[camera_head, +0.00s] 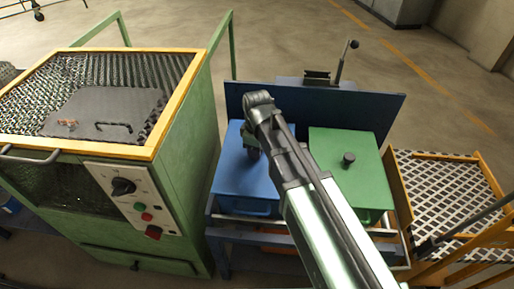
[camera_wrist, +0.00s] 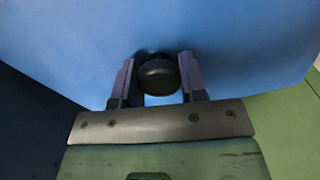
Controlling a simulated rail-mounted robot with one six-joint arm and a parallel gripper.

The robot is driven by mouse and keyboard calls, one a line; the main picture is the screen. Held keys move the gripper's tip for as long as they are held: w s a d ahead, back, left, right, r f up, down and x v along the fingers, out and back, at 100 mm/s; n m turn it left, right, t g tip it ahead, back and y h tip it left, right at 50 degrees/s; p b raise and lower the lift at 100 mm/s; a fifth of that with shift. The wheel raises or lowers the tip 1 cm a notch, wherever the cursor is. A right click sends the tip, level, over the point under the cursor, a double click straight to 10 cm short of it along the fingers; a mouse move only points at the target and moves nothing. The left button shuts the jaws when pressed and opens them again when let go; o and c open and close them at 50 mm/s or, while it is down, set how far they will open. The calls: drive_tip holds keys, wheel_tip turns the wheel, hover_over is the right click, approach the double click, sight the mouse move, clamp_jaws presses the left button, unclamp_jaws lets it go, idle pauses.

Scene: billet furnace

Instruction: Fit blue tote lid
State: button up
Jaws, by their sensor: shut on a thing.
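The blue lid (camera_head: 233,165) lies over the blue tote (camera_head: 247,208) on the stand, left of the green tote. The lid looks level and lined up with the tote; I cannot tell whether it is fully seated. Its dark round knob (camera_wrist: 158,78) shows between the fingers in the wrist view, with the blue lid (camera_wrist: 240,45) spreading behind it. My gripper (camera_wrist: 157,84) is shut on the knob. In the head view my gripper (camera_head: 252,152) is over the lid, and my arm hides the lid's right part.
A green tote with a green lid (camera_head: 340,145) and black knob stands close on the right. A dark blue panel (camera_head: 375,107) rises behind both totes. A green furnace cabinet (camera_head: 185,165) is at left, a yellow-framed mesh platform (camera_head: 440,185) at right.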

drive_tip(key=shift+f+b, duration=0.35)
drive_tip(key=shift+f, duration=0.05)
idle(0.4)
drive_tip(key=o, duration=1.1)
drive_tip(key=shift+o, duration=0.2)
wheel_tip(320, 180, up, 11)
drive_tip(key=p, duration=1.1)
drive_tip(key=shift+f, duration=0.1)
